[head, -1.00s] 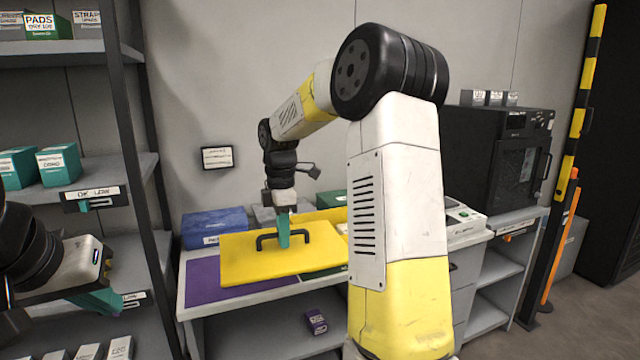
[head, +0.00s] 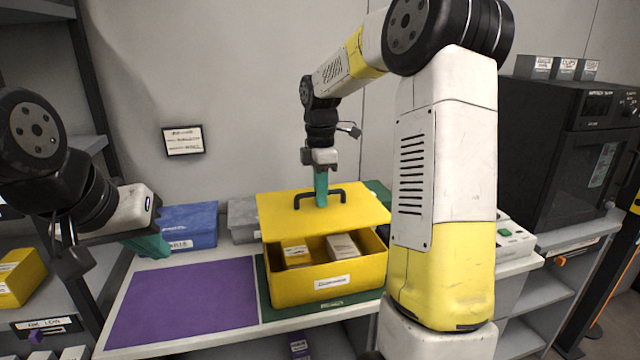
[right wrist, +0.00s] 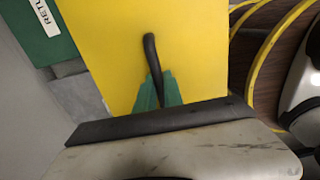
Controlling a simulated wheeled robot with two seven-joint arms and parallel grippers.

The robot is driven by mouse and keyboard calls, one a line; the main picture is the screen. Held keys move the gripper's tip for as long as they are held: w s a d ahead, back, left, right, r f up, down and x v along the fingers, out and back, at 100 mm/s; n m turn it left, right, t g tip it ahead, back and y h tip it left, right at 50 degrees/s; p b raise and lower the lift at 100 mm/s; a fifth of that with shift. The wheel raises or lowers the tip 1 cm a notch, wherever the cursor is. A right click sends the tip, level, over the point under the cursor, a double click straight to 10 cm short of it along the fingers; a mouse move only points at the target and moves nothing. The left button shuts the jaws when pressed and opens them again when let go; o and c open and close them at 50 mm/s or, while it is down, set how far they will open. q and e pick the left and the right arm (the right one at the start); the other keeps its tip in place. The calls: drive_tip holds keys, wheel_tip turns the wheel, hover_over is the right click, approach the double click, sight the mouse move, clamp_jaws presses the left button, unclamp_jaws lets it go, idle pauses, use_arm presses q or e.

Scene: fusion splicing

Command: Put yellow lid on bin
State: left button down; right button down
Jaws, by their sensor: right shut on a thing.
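The yellow lid (head: 285,212) hangs above the back part of the yellow bin (head: 325,287), tilted, with the bin's front part uncovered. Two small boxes (head: 343,246) show inside the bin. My right gripper (head: 321,200) is shut on the lid's black handle (head: 337,194). The right wrist view also shows the green fingers (right wrist: 160,92) around the handle over the yellow lid. I cannot tell whether the lid touches the bin's rim. My left gripper (head: 150,246) is at the left, away from the bin; its fingers are too unclear to read.
The bin stands on a green mat (head: 318,309); a purple mat (head: 185,305) beside it is bare. A blue box (head: 190,224) and a grey box (head: 243,218) stand behind. A shelf rack is at the left, and a black oven (head: 545,150) at the right.

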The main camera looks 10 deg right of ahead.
drive_tip(key=shift+f, duration=3.65)
drive_tip(key=shift+d+f, duration=0.1)
drive_tip(key=shift+f, duration=0.5)
drive_tip(key=c, duration=1.4)
unclamp_jaws()
